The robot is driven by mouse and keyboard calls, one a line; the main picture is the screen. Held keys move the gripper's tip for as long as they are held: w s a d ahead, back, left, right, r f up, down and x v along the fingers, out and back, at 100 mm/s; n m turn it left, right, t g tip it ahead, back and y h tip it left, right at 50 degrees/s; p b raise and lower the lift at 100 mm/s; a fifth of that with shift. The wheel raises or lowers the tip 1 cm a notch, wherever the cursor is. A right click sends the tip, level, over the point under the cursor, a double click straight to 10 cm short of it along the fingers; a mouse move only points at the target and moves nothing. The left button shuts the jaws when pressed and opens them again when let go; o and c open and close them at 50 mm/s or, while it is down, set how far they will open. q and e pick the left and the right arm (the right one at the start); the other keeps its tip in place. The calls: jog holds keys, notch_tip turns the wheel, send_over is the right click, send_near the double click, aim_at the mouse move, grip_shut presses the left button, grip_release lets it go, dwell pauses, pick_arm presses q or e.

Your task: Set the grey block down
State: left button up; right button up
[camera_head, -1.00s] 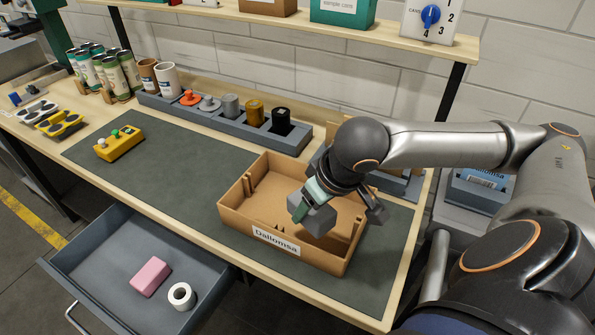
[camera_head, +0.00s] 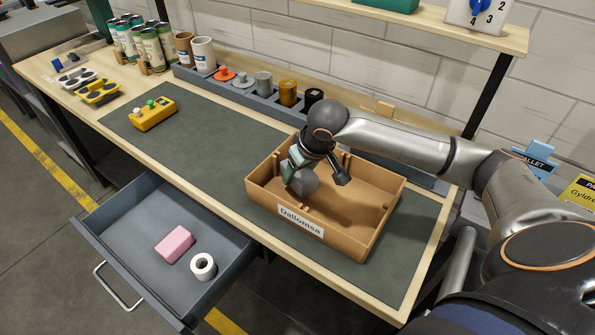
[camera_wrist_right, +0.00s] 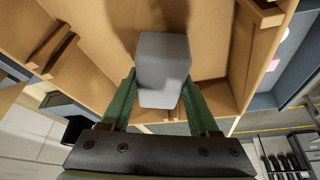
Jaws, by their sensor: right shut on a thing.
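The grey block (camera_head: 304,183) is held in my right gripper (camera_head: 297,172), over the left part of the brown open box labelled "Dallomsa" (camera_head: 376,236). In the right wrist view the grey block (camera_wrist_right: 163,70) sits between the green fingers of my right gripper (camera_wrist_right: 163,92), with the box's inside (camera_wrist_right: 100,35) behind it. I cannot tell whether the block touches the box floor. My left gripper is not in view.
The open drawer (camera_head: 135,238) at lower left holds a pink block (camera_head: 174,244) and a white roll (camera_head: 203,266). A yellow control box (camera_head: 153,114) stands on the dark mat (camera_head: 215,140). A grey rack (camera_head: 220,88) runs along the back.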

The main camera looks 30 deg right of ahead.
jog(key=shift+w+f, duration=0.5)
jog(key=shift+f, duration=0.15)
jog(key=o, duration=1.3)
jog(key=p+v, duration=0.1)
jog(key=v, duration=1.1)
jog(key=shift+r, duration=0.25)
